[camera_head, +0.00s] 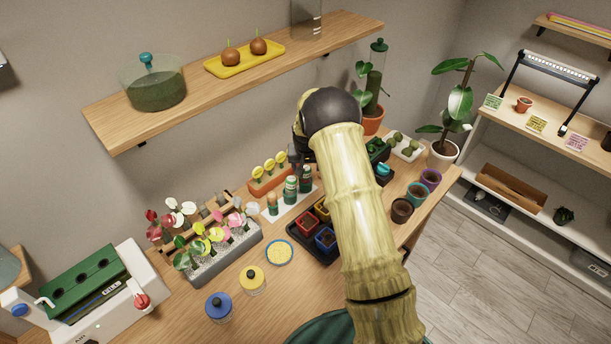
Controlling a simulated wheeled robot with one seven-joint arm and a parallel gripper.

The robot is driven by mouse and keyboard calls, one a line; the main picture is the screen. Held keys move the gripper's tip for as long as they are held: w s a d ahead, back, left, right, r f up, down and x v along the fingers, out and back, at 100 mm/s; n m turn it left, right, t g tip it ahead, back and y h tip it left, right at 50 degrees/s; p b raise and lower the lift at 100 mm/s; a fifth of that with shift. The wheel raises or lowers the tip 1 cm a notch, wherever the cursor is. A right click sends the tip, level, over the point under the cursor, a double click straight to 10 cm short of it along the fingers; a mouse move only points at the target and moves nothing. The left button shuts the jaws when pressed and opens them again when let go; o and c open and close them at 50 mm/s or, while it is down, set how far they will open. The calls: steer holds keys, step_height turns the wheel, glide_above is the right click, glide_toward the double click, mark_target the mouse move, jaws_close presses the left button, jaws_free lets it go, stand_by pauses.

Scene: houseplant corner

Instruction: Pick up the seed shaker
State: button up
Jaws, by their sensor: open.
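Small green-and-tan bottles stand upright in a row on a white tray (283,209) on the wooden table. The front one (272,204) is shorter; the middle one (291,190) and the back one (305,179) have pale bands. One of these may be the seed shaker, but I cannot tell which from their looks. My gripper (304,146) is open and points down above the back of the table, close to the bottles in the picture. My bamboo-patterned arm and its dark joint hide most of it. Nothing shows held in it.
A trough of flowers (224,250) stands left of the bottles. A black tray of coloured pots (300,236) is to their right, partly behind my arm. Blue-lidded (219,307) and yellow-lidded (252,280) jars stand in front. A wall shelf (205,93) hangs above.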

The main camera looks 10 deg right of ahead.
mark_target(306, 178)
steer(key=shift+p+x, duration=1)
steer(key=shift+x, duration=1.25)
steer(key=shift+a, duration=0.1)
steer(key=shift+c, duration=0.4)
steer(key=c, duration=1)
